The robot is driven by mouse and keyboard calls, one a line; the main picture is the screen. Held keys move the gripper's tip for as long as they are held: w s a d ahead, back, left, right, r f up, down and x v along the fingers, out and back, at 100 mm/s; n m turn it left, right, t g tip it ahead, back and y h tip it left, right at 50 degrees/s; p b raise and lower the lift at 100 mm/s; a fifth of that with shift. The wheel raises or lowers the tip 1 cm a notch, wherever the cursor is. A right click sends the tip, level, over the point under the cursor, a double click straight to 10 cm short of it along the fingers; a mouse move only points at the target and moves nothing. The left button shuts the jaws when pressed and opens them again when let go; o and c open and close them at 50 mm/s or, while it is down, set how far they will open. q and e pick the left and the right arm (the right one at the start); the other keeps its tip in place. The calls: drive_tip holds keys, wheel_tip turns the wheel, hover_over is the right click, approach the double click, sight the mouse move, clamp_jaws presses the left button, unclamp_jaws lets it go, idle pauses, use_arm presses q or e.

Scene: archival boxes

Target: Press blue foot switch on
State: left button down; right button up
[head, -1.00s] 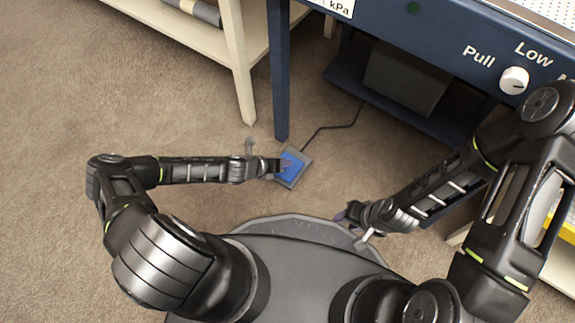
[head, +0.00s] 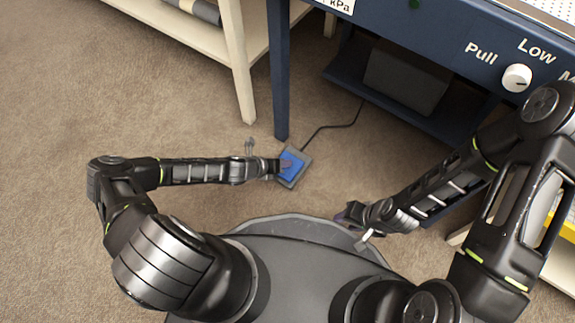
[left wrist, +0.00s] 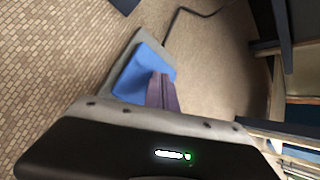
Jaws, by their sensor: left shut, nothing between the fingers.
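The blue foot switch (head: 297,160) lies on the carpet, a blue pedal on a grey base with a black cable running back from it. In the left wrist view the blue pedal (left wrist: 140,72) is partly covered by my fingers. My left gripper (head: 285,164) is shut and empty, with its fingertips over the pedal; whether they touch or press it I cannot tell. The shut fingers also show in the left wrist view (left wrist: 162,92). My right gripper (head: 345,215) hangs low by the front edge of my base, its jaws too small to judge.
A cream shelf (head: 236,55) stands left. Carpet at left is clear.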

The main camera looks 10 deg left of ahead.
use_arm(q)
drive_tip(key=shift+f+b, duration=0.4)
drive_tip(key=shift+f, duration=0.1)
idle(0.6)
drive_tip(key=shift+r, duration=0.2)
drive_tip(key=shift+r+p, duration=0.75)
drive_tip(key=shift+p, duration=0.15)
wheel_tip(320, 180, up, 6)
drive_tip(key=p, duration=0.5)
idle(1.3)
